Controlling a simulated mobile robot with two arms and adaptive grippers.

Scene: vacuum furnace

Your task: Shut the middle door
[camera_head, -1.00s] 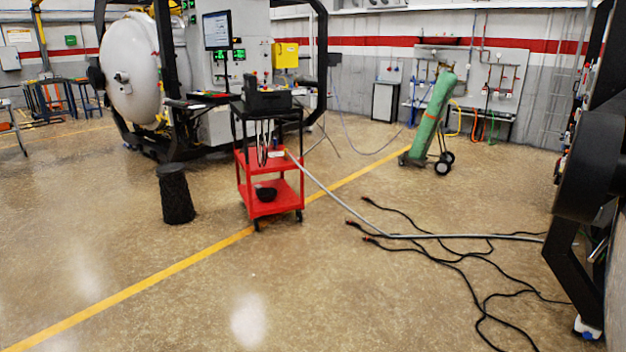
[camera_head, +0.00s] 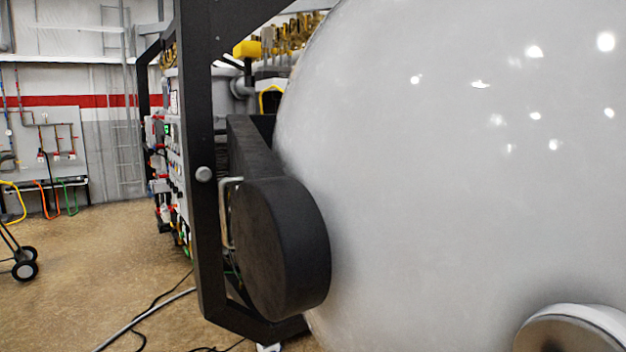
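A large domed white furnace door (camera_head: 450,150) fills the right half of the head view, very close to me. A thick black round hinge-like part (camera_head: 270,250) stands at its left edge, in front of a black frame post (camera_head: 200,170). A round metal fitting (camera_head: 565,335) sits on the dome at the bottom right, cut off by the picture edge. I cannot tell from this view whether the door is open or shut, or whether it is the middle one. Neither of my grippers is in view.
Black cables and a grey hose (camera_head: 140,320) lie on the floor at the lower left. A cart's wheels (camera_head: 25,262) show at the left edge. A control panel (camera_head: 172,170) is behind the post. Open floor lies at the left.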

